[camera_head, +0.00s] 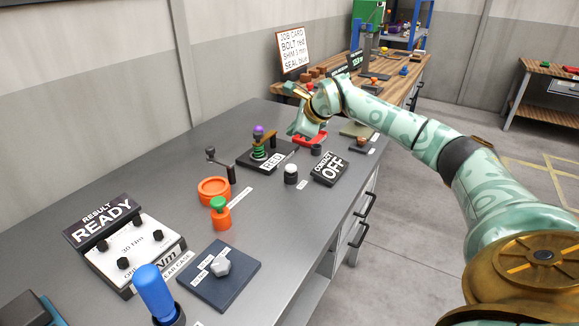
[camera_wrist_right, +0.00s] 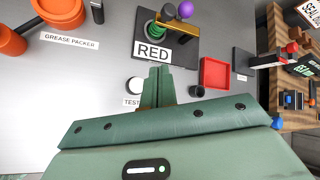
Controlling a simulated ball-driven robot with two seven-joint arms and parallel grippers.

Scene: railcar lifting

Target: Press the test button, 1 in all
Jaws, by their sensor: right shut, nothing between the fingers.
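The test button (camera_head: 291,171) is a white round cap on a dark base, standing on the grey bench. In the right wrist view the white cap (camera_wrist_right: 135,85) is just left of my fingers, above a partly hidden "TEST" label (camera_wrist_right: 131,100). My right gripper (camera_head: 294,134) is above the bench, behind the button in the head view. It also shows in the right wrist view (camera_wrist_right: 159,70), its fingers shut together and empty. The cap and the fingers appear apart. A black sign (camera_head: 330,169) beside the button reads "CONTACT OFF". My left gripper is not in view.
A "RED" plate with a green spring and purple ball (camera_head: 258,131) stands close to my gripper. A red tray (camera_wrist_right: 215,73) lies nearby. A crank (camera_head: 220,164), orange grease packer parts (camera_head: 214,190) and a "READY" panel (camera_head: 103,221) are to the left.

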